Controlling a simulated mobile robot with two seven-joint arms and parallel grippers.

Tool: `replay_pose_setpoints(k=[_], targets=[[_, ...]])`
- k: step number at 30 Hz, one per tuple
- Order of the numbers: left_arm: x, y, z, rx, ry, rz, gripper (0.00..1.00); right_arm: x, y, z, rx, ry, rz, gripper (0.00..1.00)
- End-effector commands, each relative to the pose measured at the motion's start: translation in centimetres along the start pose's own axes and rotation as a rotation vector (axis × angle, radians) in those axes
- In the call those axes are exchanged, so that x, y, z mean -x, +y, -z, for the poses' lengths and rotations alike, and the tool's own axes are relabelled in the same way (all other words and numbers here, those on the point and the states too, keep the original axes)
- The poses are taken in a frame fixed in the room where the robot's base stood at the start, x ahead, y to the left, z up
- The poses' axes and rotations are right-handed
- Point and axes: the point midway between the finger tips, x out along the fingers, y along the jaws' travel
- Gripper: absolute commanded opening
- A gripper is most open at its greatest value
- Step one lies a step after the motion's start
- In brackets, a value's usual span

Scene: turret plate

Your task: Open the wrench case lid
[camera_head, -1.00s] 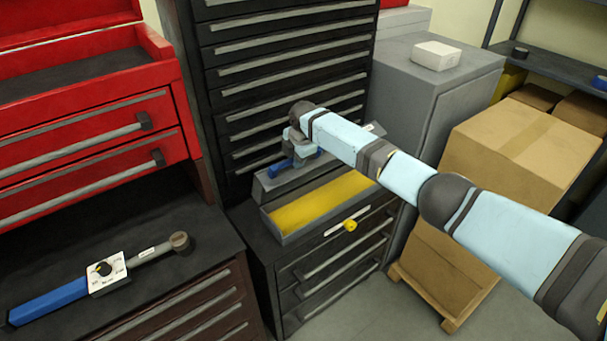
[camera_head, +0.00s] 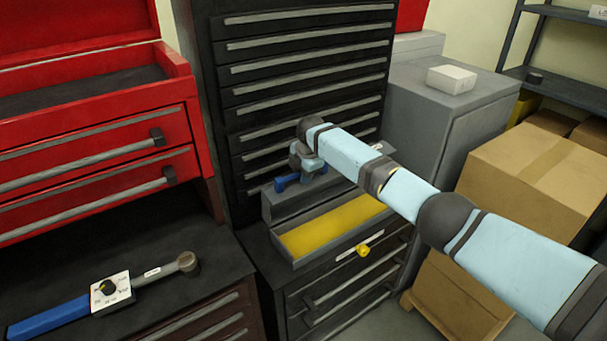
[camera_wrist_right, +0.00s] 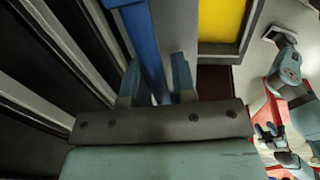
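The wrench case (camera_head: 293,256) is a grey box with a yellow inside, on a low black drawer cabinet. Its grey lid (camera_head: 292,203) stands raised along the back edge, so the yellow inside shows. A blue bar (camera_head: 287,182) is at the lid's top; in the right wrist view this blue bar (camera_wrist_right: 148,45) runs between the fingers. My right gripper (camera_head: 306,162) is at the lid, its fingers (camera_wrist_right: 157,78) on either side of the bar. A gap shows between the bar and one finger.
A yellow knob (camera_head: 363,250) is at the front below the case. A tall black drawer cabinet (camera_head: 300,75) stands close behind. A torque wrench (camera_head: 110,290) lies on the dark bench at left. A grey cabinet (camera_head: 430,110) and cardboard boxes (camera_head: 535,165) are at right.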

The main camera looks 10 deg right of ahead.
Motion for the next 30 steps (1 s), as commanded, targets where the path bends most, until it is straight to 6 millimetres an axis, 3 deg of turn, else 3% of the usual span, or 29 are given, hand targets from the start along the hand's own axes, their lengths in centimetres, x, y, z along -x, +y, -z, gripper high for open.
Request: replay_pose_setpoints(k=[2,14,30], targets=[[0.0,0.0,0.0,0.000,0.000,0.000,0.43,0.0,0.0,0.0,0.000,0.000,0.000,0.41],[0.0,0.0,0.2,0.000,0.004,0.000,0.43,0.9,0.0,-0.1,0.001,0.000,-0.001,0.41],[-0.5,0.0,-0.6,0.000,0.004,-0.001,0.43,11.7,0.0,0.0,0.002,-0.001,-0.002,0.41]])
